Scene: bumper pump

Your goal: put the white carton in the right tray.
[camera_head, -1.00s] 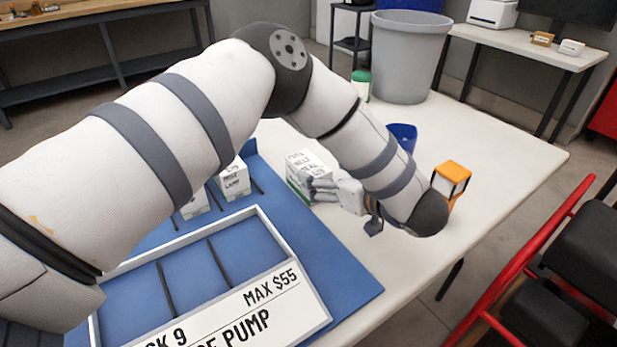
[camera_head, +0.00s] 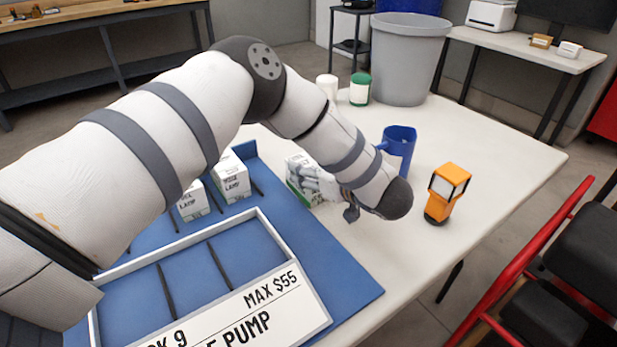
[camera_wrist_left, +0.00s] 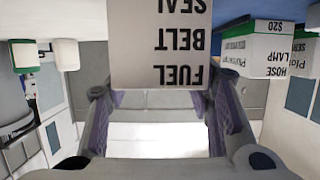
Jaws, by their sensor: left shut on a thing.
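The white carton (camera_head: 296,160) has green edges and stands at the right of the cartons at the back, near the blue mat's right edge. In the left wrist view the carton (camera_wrist_left: 160,40) shows upside-down lettering, "FUEL BELT SEAL". My left gripper (camera_head: 312,184) is shut on the carton; its fingers also flank it in the left wrist view (camera_wrist_left: 160,98). I cannot tell whether the carton is off the surface. A white-framed tray (camera_head: 285,318) with black dividers, marked "MAX $55" and "PUMP", lies empty where visible at the front. My right gripper is out of view.
Two other white cartons (camera_head: 231,181) stand between dividers on the blue mat (camera_head: 335,262). My left arm hides the left part.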

